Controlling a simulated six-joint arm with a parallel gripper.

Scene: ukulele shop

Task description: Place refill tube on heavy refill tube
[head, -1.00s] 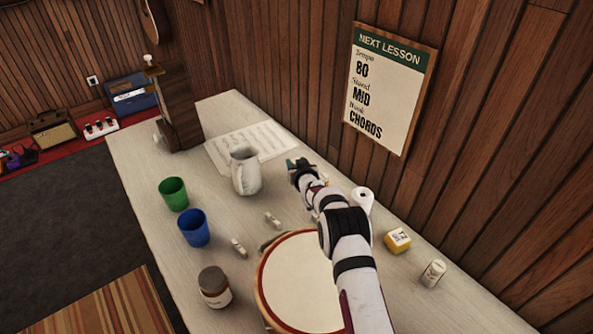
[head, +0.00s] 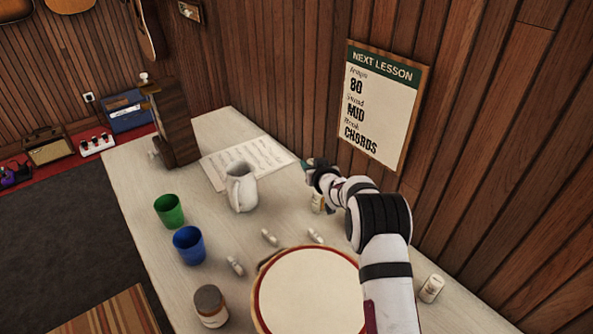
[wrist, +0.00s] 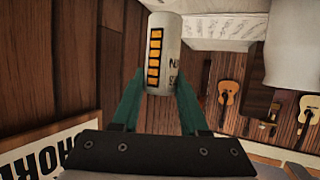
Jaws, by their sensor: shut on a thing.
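My gripper (head: 308,168) is near the back wall, right of the white pitcher. In the wrist view its two teal fingers (wrist: 158,92) are shut on a pale refill tube (wrist: 164,50) with a column of orange bars and dark lettering. The held tube cannot be made out in the head view. A pale labelled tube (head: 317,203) stands on the counter just under my wrist, partly covered by the arm. A white labelled tube (head: 431,288) stands at the right by the wall. I cannot tell which is the heavy one.
The white pitcher (head: 241,187) and sheet music (head: 248,160) are left of my gripper. A green cup (head: 169,211), blue cup (head: 189,246), brown jar (head: 211,306) and round drum (head: 310,292) are nearer. Small white pieces (head: 269,237) lie between. The wall is close behind.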

